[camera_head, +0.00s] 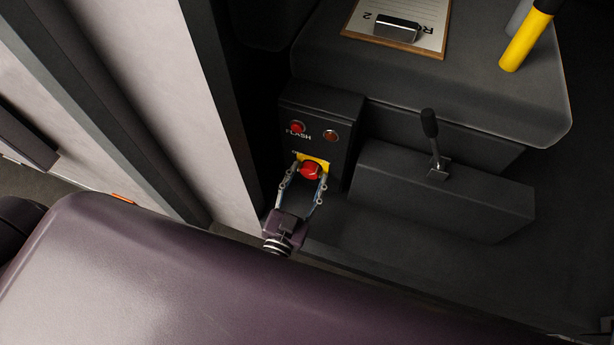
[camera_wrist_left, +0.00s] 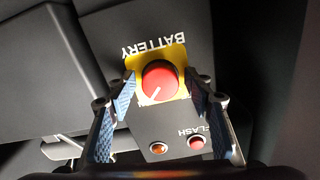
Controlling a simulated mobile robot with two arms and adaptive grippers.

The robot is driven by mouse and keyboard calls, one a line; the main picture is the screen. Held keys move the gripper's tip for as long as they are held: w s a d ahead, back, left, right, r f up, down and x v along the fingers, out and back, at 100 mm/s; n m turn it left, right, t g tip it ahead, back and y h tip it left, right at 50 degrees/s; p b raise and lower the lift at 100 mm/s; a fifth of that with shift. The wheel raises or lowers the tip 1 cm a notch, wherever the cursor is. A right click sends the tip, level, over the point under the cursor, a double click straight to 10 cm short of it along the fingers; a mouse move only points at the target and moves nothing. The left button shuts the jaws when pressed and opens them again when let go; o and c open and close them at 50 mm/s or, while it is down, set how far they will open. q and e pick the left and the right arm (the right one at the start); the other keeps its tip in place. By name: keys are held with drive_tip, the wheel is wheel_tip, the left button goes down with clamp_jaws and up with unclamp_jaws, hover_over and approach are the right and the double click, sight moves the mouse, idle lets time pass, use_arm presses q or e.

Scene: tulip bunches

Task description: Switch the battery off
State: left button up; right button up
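The battery switch is a round red knob (camera_head: 311,170) on a yellow plate (camera_head: 322,160), on the front of a dark control box (camera_head: 322,108). In the left wrist view the knob (camera_wrist_left: 159,81) shows a white pointer line toward its lower left, and the plate (camera_wrist_left: 181,60) has the word BATTERY beside it, upside down. My left gripper (camera_head: 308,172) is open, with one finger on each side of the knob. In the left wrist view its fingertips (camera_wrist_left: 158,88) show gaps to the knob on both sides. My right gripper is not in view.
A red FLASH button (camera_head: 298,127) and an orange-red lamp (camera_head: 330,135) sit above the knob on the box. A lever (camera_head: 431,135) stands on a dark console to the right. A clipboard (camera_head: 398,27) and a yellow-and-black post (camera_head: 525,42) are farther back.

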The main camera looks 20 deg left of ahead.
use_arm(q)
drive_tip(key=c, duration=0.9)
drive_tip(key=shift+n, duration=0.3)
drive_tip(key=n, duration=0.3)
drive_tip(key=shift+d+n+p, duration=0.1)
drive_tip(key=shift+n+p, duration=0.25)
drive_tip(key=shift+n, duration=0.05)
drive_tip(key=n, duration=0.4)
drive_tip(key=shift+d+n, duration=0.1)
drive_tip(key=shift+n, duration=0.2)
drive_tip(key=n, duration=0.4)
drive_tip(key=n+b, duration=0.1)
drive_tip(key=n, duration=0.3)
drive_tip(key=shift+r+n, duration=0.1)
drive_tip(key=shift+n, duration=0.5)
